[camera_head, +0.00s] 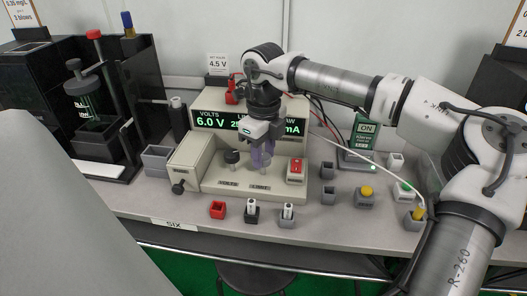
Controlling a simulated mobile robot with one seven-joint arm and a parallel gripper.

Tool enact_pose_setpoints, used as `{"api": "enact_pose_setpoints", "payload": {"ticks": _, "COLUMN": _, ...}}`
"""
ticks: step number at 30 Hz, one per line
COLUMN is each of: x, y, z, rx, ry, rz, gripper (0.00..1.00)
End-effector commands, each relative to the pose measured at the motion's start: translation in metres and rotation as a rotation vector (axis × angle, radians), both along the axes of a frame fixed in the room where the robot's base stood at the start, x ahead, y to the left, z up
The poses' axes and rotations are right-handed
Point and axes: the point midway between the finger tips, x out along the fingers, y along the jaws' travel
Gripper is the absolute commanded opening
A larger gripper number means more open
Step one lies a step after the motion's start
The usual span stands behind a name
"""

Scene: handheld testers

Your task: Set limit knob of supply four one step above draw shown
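A beige supply (203,173) stands on the bench, with a green display (212,122) reading VOLTS 6.0 V at left. The LIMIT and DRAW readings are partly hidden behind my gripper and wrist; only a leading "2" and a trailing "mA" show clearly. A dark VOLTS knob (232,157) stands on the sloped panel above its label. My gripper (258,162) points down over the panel above the LIMIT label (260,187). Its purplish fingers hide the limit knob, so I cannot tell whether they touch or grip it.
A sign (217,64) reading 4.5 V stands behind. The bench edge label (174,224) reads SIX. Small red, black and grey holders line the front; a green ON sign (366,131) stands right.

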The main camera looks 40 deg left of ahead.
Motion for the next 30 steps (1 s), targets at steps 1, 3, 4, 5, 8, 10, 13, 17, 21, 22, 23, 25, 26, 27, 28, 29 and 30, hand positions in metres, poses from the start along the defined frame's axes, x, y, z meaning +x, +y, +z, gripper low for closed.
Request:
{"api": "enact_pose_setpoints", "payload": {"ticks": 1, "x": -0.0001, "y": 0.0, "z": 0.0001, "rx": 0.0, "ry": 0.0, "rz": 0.0, "gripper": 0.23}}
{"api": "enact_pose_setpoints", "payload": {"ticks": 3, "x": -0.0001, "y": 0.0, "z": 0.0002, "rx": 0.0, "ry": 0.0, "rz": 0.0, "gripper": 0.14}}
{"api": "enact_pose_setpoints", "payload": {"ticks": 4, "x": -0.0001, "y": 0.0, "z": 0.0002, "rx": 0.0, "ry": 0.0, "rz": 0.0, "gripper": 0.11}}
{"api": "enact_pose_setpoints", "payload": {"ticks": 5, "x": -0.0002, "y": 0.0001, "z": 0.0002, "rx": 0.0, "ry": 0.0, "rz": 0.0, "gripper": 0.11}}
{"api": "enact_pose_setpoints", "payload": {"ticks": 8, "x": -0.0002, "y": 0.0001, "z": 0.0004, "rx": 0.0, "ry": 0.0, "rz": 0.005, "gripper": 0.11}}
{"api": "enact_pose_setpoints", "payload": {"ticks": 10, "x": -0.0002, "y": 0.0001, "z": 0.0006, "rx": 0.0, "ry": 0.0, "rz": 0.014, "gripper": 0.11}}
{"api": "enact_pose_setpoints", "payload": {"ticks": 13, "x": -0.0001, "y": 0.0001, "z": 0.001, "rx": 0.0, "ry": 0.0, "rz": 0.039, "gripper": 0.11}}
{"api": "enact_pose_setpoints", "payload": {"ticks": 17, "x": -0.0001, "y": 0.0001, "z": 0.0013, "rx": 0.0, "ry": 0.001, "rz": 0.1, "gripper": 0.11}}
{"api": "enact_pose_setpoints", "payload": {"ticks": 21, "x": -0.0002, "y": 0.0001, "z": 0.0018, "rx": 0.0, "ry": 0.002, "rz": 0.201, "gripper": 0.11}}
{"api": "enact_pose_setpoints", "payload": {"ticks": 22, "x": -0.0001, "y": 0.0001, "z": 0.0019, "rx": 0.0, "ry": 0.001, "rz": 0.227, "gripper": 0.11}}
{"api": "enact_pose_setpoints", "payload": {"ticks": 23, "x": -0.0001, "y": 0.0001, "z": 0.002, "rx": -0.001, "ry": 0.001, "rz": 0.254, "gripper": 0.11}}
{"api": "enact_pose_setpoints", "payload": {"ticks": 25, "x": -0.0001, "y": 0.0001, "z": 0.0019, "rx": 0.0, "ry": 0.002, "rz": 0.318, "gripper": 0.11}}
{"api": "enact_pose_setpoints", "payload": {"ticks": 26, "x": -0.0001, "y": 0.0002, "z": 0.002, "rx": 0.0, "ry": 0.002, "rz": 0.346, "gripper": 0.11}}
{"api": "enact_pose_setpoints", "payload": {"ticks": 27, "x": -0.0001, "y": 0.0002, "z": 0.0021, "rx": 0.0, "ry": 0.002, "rz": 0.385, "gripper": 0.11}}
{"api": "enact_pose_setpoints", "payload": {"ticks": 28, "x": 0.0, "y": 0.0003, "z": 0.0021, "rx": 0.0, "ry": 0.001, "rz": 0.413, "gripper": 0.11}}
{"api": "enact_pose_setpoints", "payload": {"ticks": 29, "x": 0.0001, "y": 0.0003, "z": 0.0021, "rx": 0.0, "ry": 0.001, "rz": 0.442, "gripper": 0.11}}
{"api": "enact_pose_setpoints", "payload": {"ticks": 30, "x": 0.0003, "y": 0.0004, "z": 0.002, "rx": 0.001, "ry": 0.001, "rz": 0.48, "gripper": 0.11}}
